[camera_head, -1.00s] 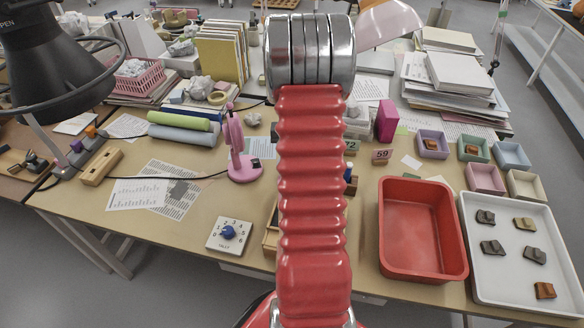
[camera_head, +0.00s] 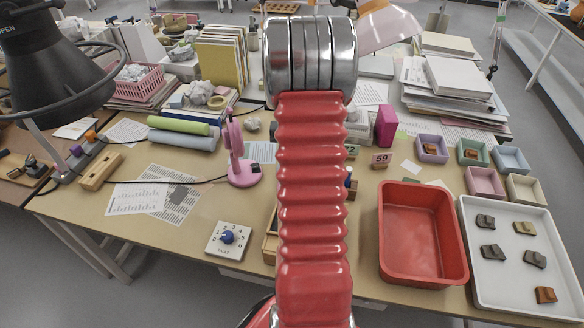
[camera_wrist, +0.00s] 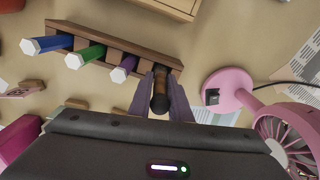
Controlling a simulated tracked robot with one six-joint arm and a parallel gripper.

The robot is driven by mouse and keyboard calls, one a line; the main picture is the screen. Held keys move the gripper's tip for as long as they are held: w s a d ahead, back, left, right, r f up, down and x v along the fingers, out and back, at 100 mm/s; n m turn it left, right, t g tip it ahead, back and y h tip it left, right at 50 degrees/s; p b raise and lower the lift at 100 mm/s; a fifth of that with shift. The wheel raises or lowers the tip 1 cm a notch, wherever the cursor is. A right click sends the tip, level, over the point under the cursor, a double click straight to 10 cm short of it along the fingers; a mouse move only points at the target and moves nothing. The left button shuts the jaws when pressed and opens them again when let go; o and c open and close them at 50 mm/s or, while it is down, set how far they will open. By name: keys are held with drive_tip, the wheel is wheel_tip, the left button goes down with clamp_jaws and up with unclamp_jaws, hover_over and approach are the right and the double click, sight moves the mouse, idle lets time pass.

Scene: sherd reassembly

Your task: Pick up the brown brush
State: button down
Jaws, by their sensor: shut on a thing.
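In the wrist view, the brown brush (camera_wrist: 160,92) stands at the end of a wooden rack (camera_wrist: 110,48), seen from its dark rounded end. My gripper (camera_wrist: 161,100) is shut on it, with one finger on each side. The brush's lower part is at the rack, and I cannot tell whether it is still in its slot. In the head view, my red arm hides the gripper and the brush.
Blue (camera_wrist: 45,45), green (camera_wrist: 85,56) and purple (camera_wrist: 124,68) handles stand in the same rack. A pink fan (camera_wrist: 270,125) is close on the right. In the head view, a red tub (camera_head: 424,235) and a white tray (camera_head: 485,275) with several sherds lie to the right.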

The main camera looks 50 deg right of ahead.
wheel_tip(320, 180, up, 8)
idle(0.4)
idle(0.4)
